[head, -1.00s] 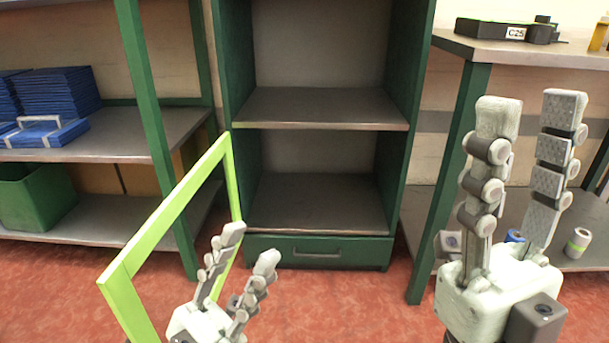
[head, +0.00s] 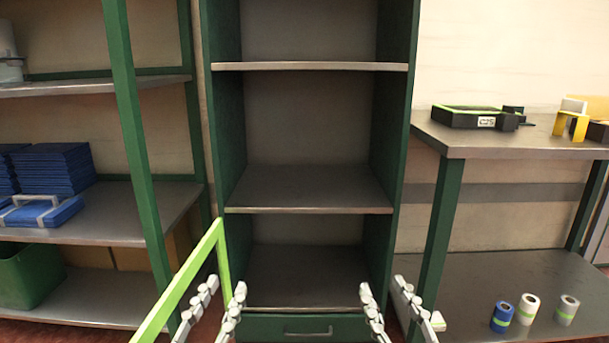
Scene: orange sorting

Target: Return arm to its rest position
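My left gripper (head: 222,290) shows at the bottom edge of the head view, left of centre, with its fingers pointing up and spread apart. It is open and nothing is between the fingers. My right gripper (head: 388,288) is at about the same height, right of centre, also open with nothing between its fingers. Both are in front of the lower part of a green cabinet. The palms of both grippers are cut off below the picture.
A bright green frame (head: 192,270) stands close beside my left gripper. The cabinet (head: 310,203) has empty shelves and a drawer (head: 308,328). The left rack holds folded blue cloths (head: 52,168) and a green bin (head: 32,275).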

